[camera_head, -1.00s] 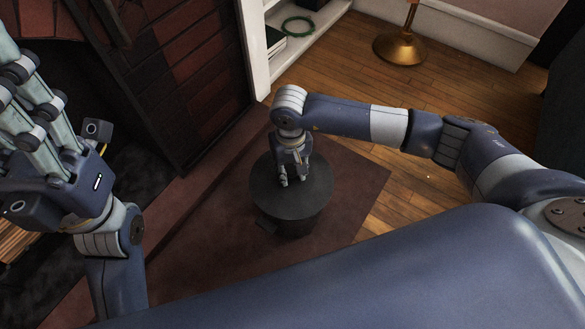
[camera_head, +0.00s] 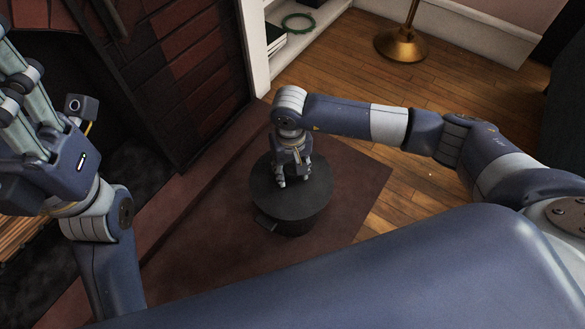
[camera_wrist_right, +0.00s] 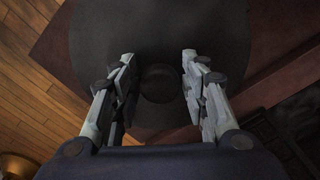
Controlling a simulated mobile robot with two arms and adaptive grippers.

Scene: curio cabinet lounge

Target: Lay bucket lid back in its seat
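The bucket lid (camera_head: 318,184) is a dark round disc lying on top of the dark bucket (camera_head: 297,224), looking level with it. My right gripper (camera_head: 281,183) points down over the middle of the lid. In the right wrist view the lid (camera_wrist_right: 160,28) fills the middle, and its round dark knob (camera_wrist_right: 160,84) sits between the fingers. My right gripper (camera_wrist_right: 159,60) is open there, with a gap on each side of the knob. My left gripper (camera_head: 25,110) is raised at the far left, its fingertips cut off by the frame.
The bucket stands on a brown-red mat (camera_head: 350,195) on the wooden floor. A brick fireplace (camera_head: 190,60) is at the left. A white shelf (camera_head: 300,45) with a green ring (camera_head: 298,22) and a brass lamp base (camera_head: 401,45) are behind. Open floor lies to the right.

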